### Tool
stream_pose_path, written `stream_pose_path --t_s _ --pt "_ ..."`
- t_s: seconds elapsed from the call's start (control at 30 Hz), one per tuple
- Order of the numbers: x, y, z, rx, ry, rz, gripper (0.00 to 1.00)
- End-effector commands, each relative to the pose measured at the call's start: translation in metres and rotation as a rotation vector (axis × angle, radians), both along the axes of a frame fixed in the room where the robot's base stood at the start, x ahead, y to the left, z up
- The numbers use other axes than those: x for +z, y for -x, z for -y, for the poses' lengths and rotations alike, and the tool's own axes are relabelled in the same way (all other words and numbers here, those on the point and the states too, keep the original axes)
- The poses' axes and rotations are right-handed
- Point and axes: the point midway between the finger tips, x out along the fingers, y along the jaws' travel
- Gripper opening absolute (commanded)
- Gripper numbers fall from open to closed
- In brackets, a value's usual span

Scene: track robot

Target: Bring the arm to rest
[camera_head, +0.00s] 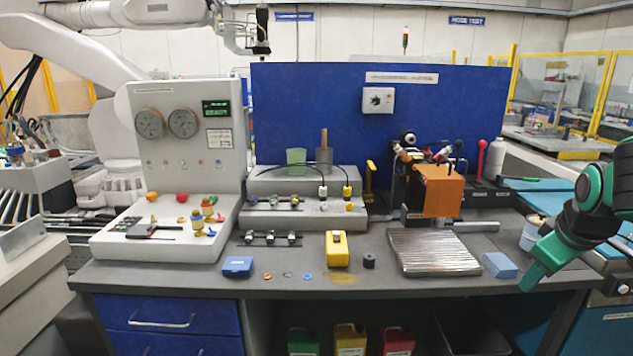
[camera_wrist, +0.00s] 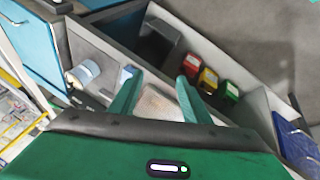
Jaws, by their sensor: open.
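My gripper (camera_head: 535,277) is green and hangs at the right end of the grey workbench (camera_head: 450,283) in the head view, with my arm coming in from the right edge. The fingers point toward the bench's right end. A blue block (camera_head: 500,265) lies on the bench just left of my gripper, apart from it.
A ribbed metal plate (camera_head: 433,252), an orange box (camera_head: 438,190), a yellow device (camera_head: 337,249) and a gauge panel (camera_head: 188,135) occupy the bench. Green, yellow and red bins (camera_head: 350,340) sit below.

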Motion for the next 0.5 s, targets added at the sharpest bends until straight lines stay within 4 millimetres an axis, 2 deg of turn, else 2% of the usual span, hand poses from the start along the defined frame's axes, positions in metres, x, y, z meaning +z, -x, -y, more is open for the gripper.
stream_pose_path --t_s 0.03,0.1,0.3,0.4,0.5 --pt "-0.008 0.024 0.002 -0.092 -0.055 -0.033 0.43" --pt "-0.02 0.057 0.001 -0.228 -0.133 -0.084 0.43" --pt "-0.045 0.144 -0.012 -0.605 -0.31 -0.226 0.43" --pt "-0.053 0.175 -0.021 -0.751 -0.362 -0.281 0.43" --pt "-0.056 0.195 -0.027 -0.849 -0.393 -0.319 0.43"
